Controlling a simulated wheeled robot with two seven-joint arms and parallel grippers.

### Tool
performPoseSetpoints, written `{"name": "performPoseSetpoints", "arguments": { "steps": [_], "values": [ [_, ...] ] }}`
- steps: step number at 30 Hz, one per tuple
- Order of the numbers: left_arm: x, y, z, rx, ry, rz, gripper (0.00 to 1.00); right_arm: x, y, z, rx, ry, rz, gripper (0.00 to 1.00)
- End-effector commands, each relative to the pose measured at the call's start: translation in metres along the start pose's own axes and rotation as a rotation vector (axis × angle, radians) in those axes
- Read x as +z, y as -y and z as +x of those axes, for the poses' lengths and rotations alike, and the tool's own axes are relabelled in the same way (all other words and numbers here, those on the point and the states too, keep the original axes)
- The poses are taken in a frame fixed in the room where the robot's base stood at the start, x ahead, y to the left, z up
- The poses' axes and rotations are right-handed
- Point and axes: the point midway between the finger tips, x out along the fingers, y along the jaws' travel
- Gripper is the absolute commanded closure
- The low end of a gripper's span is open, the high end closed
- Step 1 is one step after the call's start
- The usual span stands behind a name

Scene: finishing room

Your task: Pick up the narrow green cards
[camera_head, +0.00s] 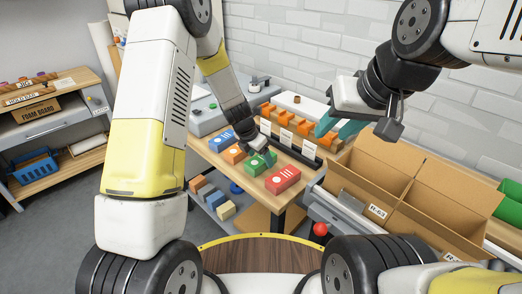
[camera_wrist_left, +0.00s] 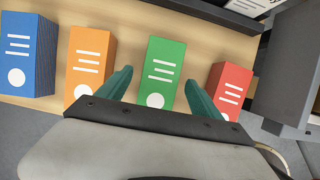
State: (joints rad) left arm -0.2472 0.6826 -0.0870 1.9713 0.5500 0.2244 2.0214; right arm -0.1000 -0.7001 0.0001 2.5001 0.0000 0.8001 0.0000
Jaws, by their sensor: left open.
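The narrow green cards (camera_wrist_left: 164,62) form a stack with white lines and a white dot on top, lying on the wooden table (camera_head: 222,168). In the head view the green stack (camera_head: 259,164) is partly covered by my left gripper (camera_head: 259,153). In the left wrist view my left gripper (camera_wrist_left: 160,88) is open, one teal finger on each side of the green stack's near end.
Orange cards (camera_wrist_left: 92,55) and blue cards (camera_wrist_left: 30,50) lie left of the green stack, and red cards (camera_wrist_left: 230,84) lie close on its right. A dark rail with white labels (camera_head: 286,138) stands behind them. Open cardboard boxes (camera_head: 374,168) stand at right.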

Motion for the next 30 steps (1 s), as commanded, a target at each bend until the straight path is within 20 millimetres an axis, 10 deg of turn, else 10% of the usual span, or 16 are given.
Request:
{"name": "performPoseSetpoints", "arguments": {
  "steps": [13, 24, 30],
  "values": [
    [0.000, -0.001, 0.022, 0.002, 0.001, 0.002, 0.27, 0.000, 0.000, 0.000, 0.000, 0.000, 0.000, 0.64],
    [0.000, 0.000, 0.022, 0.001, 0.001, 0.002, 0.99, 0.000, 0.000, 0.000, 0.000, 0.000, 0.000, 0.64],
    [0.001, -0.001, 0.022, 0.002, 0.001, 0.002, 1.00, 0.000, 0.000, 0.000, 0.000, 0.000, 0.000, 0.64]
  ]
}}
